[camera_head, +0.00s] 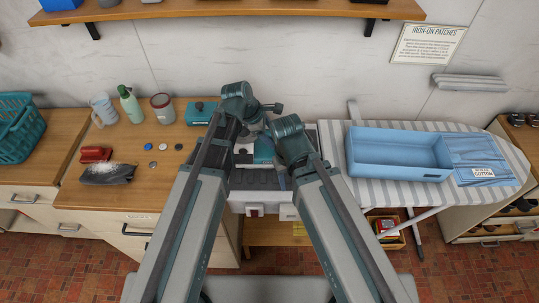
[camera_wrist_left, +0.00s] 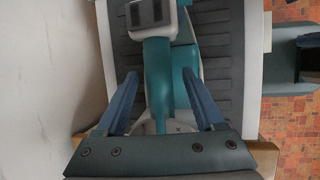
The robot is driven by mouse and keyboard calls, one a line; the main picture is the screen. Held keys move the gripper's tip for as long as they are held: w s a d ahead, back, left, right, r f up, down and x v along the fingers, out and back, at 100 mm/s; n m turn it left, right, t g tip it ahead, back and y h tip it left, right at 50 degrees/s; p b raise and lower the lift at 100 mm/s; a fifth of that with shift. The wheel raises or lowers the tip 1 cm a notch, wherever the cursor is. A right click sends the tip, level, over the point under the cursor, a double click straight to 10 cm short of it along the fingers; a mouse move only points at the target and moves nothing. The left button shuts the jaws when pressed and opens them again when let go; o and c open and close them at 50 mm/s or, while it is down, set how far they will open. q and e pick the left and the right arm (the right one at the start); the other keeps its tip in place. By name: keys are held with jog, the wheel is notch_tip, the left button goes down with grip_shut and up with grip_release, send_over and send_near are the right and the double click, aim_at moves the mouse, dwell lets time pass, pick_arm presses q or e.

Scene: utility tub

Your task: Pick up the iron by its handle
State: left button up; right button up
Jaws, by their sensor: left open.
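The iron, white and teal, lies on a dark ribbed surface (camera_wrist_left: 215,60) in a pale-edged frame. Its teal handle (camera_wrist_left: 157,80) runs lengthwise in the left wrist view; its teal and white body also shows between my arms in the head view (camera_head: 263,150). My left gripper (camera_wrist_left: 160,76) is open, with one blue finger on each side of the handle. I see a gap at the left finger; whether the right finger touches is unclear. My right arm ends beside the iron, its jaws hidden in the head view.
A blue tub (camera_head: 400,153) stands on the striped ironing board (camera_head: 345,200) to the right. The wooden counter at left holds a green bottle (camera_head: 130,106), a mug (camera_head: 103,110), a jar (camera_head: 162,107), a red object (camera_head: 95,154) and several small discs.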

pick_arm(q)
grip_shut()
dwell(0.3)
jog(key=shift+r, duration=0.1)
